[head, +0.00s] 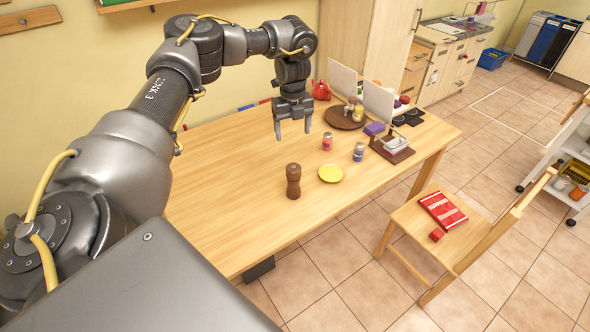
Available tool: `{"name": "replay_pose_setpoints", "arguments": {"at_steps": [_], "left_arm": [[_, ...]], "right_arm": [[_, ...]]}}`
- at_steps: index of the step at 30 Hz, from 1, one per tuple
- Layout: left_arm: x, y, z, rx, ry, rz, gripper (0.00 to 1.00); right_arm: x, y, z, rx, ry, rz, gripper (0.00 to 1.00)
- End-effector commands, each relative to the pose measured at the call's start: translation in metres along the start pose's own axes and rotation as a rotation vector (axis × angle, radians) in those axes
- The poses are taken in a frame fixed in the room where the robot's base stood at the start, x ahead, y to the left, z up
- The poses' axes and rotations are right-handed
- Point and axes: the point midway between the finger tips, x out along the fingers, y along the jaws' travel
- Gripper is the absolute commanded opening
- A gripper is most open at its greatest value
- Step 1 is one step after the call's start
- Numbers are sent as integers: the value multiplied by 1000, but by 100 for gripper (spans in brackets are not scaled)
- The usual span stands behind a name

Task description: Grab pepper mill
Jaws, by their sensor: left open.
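A dark brown pepper mill (293,181) stands upright on the wooden table (225,215), near its front edge. My left gripper (293,132) points down above the table, behind the mill in the picture. Its two fingers are spread and nothing is between them. It is apart from the mill. My right gripper does not show.
A round brown board (344,118) and white panels are farther back. A chair (430,215) stands right. The table's left part is clear.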

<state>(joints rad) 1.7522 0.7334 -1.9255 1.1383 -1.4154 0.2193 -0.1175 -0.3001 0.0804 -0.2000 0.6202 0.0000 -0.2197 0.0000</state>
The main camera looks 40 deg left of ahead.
Motion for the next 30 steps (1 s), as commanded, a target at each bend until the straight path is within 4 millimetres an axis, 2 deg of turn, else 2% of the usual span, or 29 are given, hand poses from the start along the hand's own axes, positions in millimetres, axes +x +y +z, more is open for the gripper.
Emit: {"name": "replay_pose_setpoints", "arguments": {"at_steps": [1, 6, 15, 24, 30], "left_arm": [[11, 0, 0, 0, 0, 0, 74], [37, 0, 0, 0, 0, 0, 74], [73, 1, 0, -1, 0, 0, 74], [78, 1, 0, -1, 0, 1, 74], [107, 1, 0, 0, 1, 3, 74]], "right_arm": [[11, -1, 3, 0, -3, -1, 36], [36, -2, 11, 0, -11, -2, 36], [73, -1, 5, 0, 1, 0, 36], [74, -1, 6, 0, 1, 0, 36], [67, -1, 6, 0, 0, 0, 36]]}}
